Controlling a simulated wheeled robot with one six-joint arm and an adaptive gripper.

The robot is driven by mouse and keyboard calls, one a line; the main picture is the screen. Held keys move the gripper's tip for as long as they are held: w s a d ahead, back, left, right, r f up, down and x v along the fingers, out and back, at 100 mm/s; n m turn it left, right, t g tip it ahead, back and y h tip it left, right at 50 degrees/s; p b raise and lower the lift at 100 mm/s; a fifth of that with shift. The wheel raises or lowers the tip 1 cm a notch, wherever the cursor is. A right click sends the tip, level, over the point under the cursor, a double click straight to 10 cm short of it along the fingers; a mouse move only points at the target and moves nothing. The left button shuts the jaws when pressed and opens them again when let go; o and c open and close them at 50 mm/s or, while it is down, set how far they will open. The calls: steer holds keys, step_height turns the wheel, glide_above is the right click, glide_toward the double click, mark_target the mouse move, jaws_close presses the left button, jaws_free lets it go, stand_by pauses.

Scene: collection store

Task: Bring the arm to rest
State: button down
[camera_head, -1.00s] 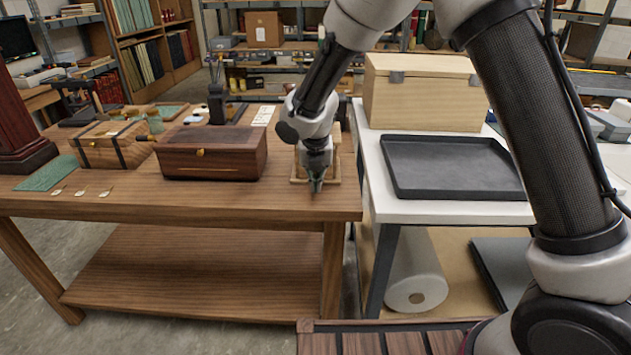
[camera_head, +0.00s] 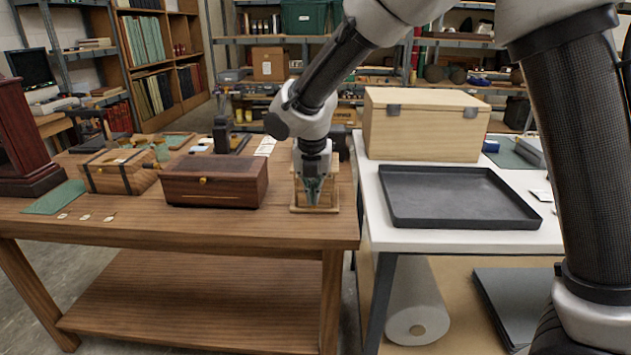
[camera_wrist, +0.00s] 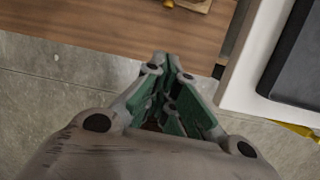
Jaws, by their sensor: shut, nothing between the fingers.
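My gripper (camera_head: 313,198) hangs pointing down at the front right part of the wooden table (camera_head: 200,232) in the head view. A small light wooden stand (camera_head: 328,208) shows behind it and is partly hidden by it. In the wrist view my gripper (camera_wrist: 165,62) has its fingertips together with nothing between them. Below it there lie the grey floor (camera_wrist: 60,120) and the table's edge, so it appears to be in front of the table rather than over it. My arm reaches forward from the right side of the head view.
A dark wooden box (camera_head: 214,182) stands left of my gripper, with a strapped box (camera_head: 120,172) further left. On the right, a white table (camera_head: 385,240) bears a black tray (camera_head: 455,198) and a pale wooden chest (camera_head: 425,125). A narrow gap separates the tables.

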steer(key=s+d+r+m, duration=0.4)
steer(key=s+d+m, duration=0.4)
steer(key=d+m, duration=0.3)
steer(key=s+d+r+m+t, duration=0.1)
steer(key=s+d+r+m, duration=0.4)
steer(key=s+d+m, duration=0.4)
steer(key=s+d+r+m, duration=0.4)
steer(key=s+d+m, duration=0.4)
steer(key=d+m, duration=0.7)
steer(key=d, duration=0.3)
steer(key=shift+s+r+t, duration=0.3)
